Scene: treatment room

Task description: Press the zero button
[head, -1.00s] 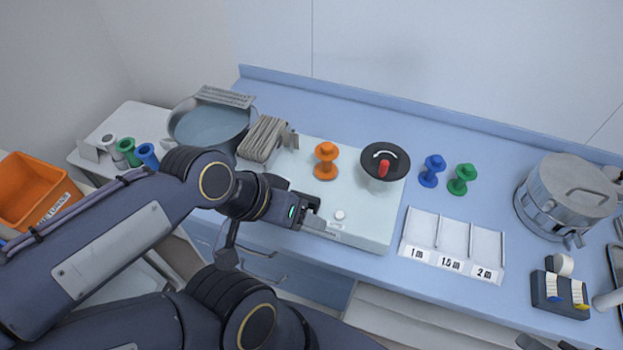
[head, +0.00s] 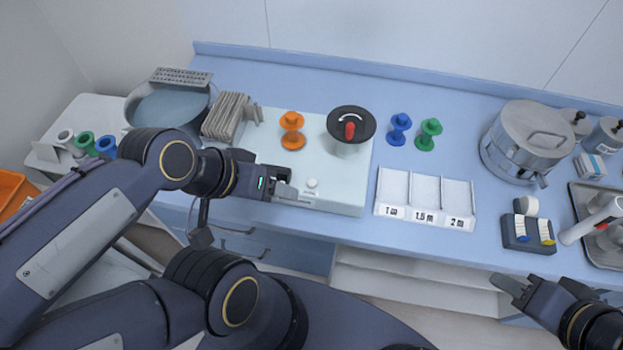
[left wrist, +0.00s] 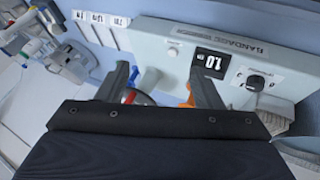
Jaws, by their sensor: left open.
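A small round white button (head: 312,183) stands on the front part of the pale bandage machine (head: 347,198). In the left wrist view the white button (left wrist: 173,52) sits on the machine's front panel, left of a display (left wrist: 210,64) reading 1.0 and a black knob (left wrist: 256,82). My left gripper (head: 298,195) is open at the machine's front edge, just left of and in front of the button, with no contact visible. Its two fingers (left wrist: 160,90) show in the left wrist view with nothing held. My right gripper (head: 515,283) is at the lower right, clear of the counter; its finger gap is unclear.
An orange spool (head: 292,140) and a black-topped crank with red handle (head: 350,130) stand on the machine. Blue (head: 399,128) and green (head: 428,134) spools stand to its right. A white three-slot tray (head: 425,190) and a metal pot (head: 527,140) are further right.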

